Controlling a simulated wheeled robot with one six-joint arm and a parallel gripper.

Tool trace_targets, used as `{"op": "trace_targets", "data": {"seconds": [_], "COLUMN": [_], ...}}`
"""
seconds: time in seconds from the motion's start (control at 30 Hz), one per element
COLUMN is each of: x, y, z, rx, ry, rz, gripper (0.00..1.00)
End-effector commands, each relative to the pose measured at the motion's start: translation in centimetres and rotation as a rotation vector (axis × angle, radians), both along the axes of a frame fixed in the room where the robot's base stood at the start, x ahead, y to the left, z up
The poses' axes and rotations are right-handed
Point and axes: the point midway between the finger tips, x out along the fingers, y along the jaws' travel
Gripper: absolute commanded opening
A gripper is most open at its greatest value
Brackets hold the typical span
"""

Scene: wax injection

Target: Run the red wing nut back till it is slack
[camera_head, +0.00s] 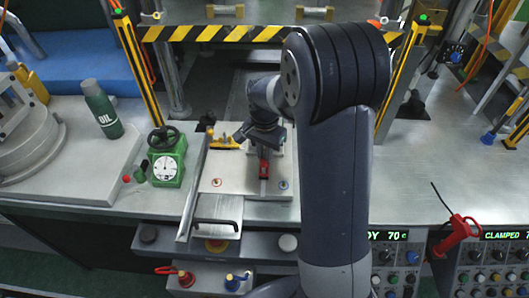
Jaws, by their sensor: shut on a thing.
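The red wing nut (264,168) shows as a small red piece on the metal fixture plate (215,180), near the middle of the view. My gripper (263,155) points down right over it and is shut on it. The fingertips are small and dark here, and they hide the upper part of the nut. How far the nut sits along its thread cannot be seen.
A yellow part (225,143) sits just left of my gripper. A green dial gauge (166,165) and a green oil bottle (102,108) stand further left. Yellow-black posts (139,72) and a striped bar (215,33) frame the back. A red-handled tool (460,232) is at right.

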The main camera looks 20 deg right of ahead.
Motion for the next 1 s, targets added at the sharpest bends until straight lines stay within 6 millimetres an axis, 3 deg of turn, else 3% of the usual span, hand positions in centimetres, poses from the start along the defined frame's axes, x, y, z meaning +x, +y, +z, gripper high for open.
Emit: {"op": "trace_targets", "data": {"seconds": [1.0], "x": [0.07], "y": [0.0], "z": [0.0], "rx": [-0.001], "ry": [-0.003], "rz": [0.963], "gripper": [0.0]}}
